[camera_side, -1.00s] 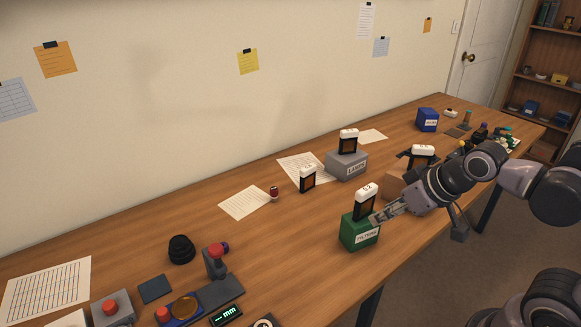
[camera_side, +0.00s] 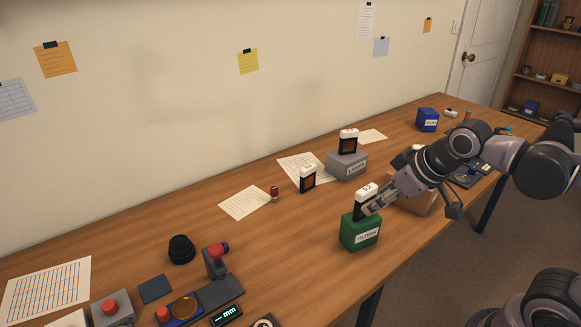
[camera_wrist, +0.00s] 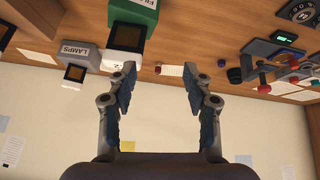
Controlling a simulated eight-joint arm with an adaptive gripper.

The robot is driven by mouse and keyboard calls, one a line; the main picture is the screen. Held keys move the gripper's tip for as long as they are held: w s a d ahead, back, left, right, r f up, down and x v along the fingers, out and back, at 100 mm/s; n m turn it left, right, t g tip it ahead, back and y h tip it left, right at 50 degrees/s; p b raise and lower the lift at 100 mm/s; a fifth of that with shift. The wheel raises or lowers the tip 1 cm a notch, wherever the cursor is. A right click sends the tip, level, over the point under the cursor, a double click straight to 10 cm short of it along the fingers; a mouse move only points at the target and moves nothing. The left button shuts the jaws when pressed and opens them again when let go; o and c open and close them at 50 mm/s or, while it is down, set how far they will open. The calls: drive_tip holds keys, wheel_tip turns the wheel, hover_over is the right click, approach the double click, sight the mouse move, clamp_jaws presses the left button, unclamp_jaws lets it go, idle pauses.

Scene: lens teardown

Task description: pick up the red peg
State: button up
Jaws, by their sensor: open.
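A small dark red peg (camera_side: 274,194) stands on the table beside a paper sheet, left of a black-framed card with a white top. In the wrist view the red peg (camera_wrist: 158,69) shows small and distant, in line with the gap between my fingers. My gripper (camera_side: 368,210) is above the green FILTERS box, close to the card standing in it, and apart from the peg. In the wrist view my gripper (camera_wrist: 160,70) has its two fingers spread, with nothing between them.
The grey LAMPS box (camera_side: 346,166) and the loose card (camera_side: 307,180) stand farther back. A black stepped knob (camera_side: 181,249) and red-topped devices (camera_side: 216,262) are at the left. The wood between them and the peg is clear.

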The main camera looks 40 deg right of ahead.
drive_tip(key=w+r+n+g, duration=0.1)
drive_tip(key=w+r+n, duration=0.4)
drive_tip(key=w, duration=0.6)
drive_tip(key=n+g+h, duration=0.4)
drive_tip(key=n, duration=1.2)
hover_over(274, 188)
drive_tip(key=s+a, duration=0.2)
drive_tip(key=a, duration=0.2)
wheel_tip(274, 188, down, 14)
drive_tip(key=x, duration=1.1)
drive_tip(key=shift+w+d, duration=0.1)
drive_tip(key=shift+w, duration=0.15)
drive_tip(key=shift+r, duration=0.1)
clamp_jaws()
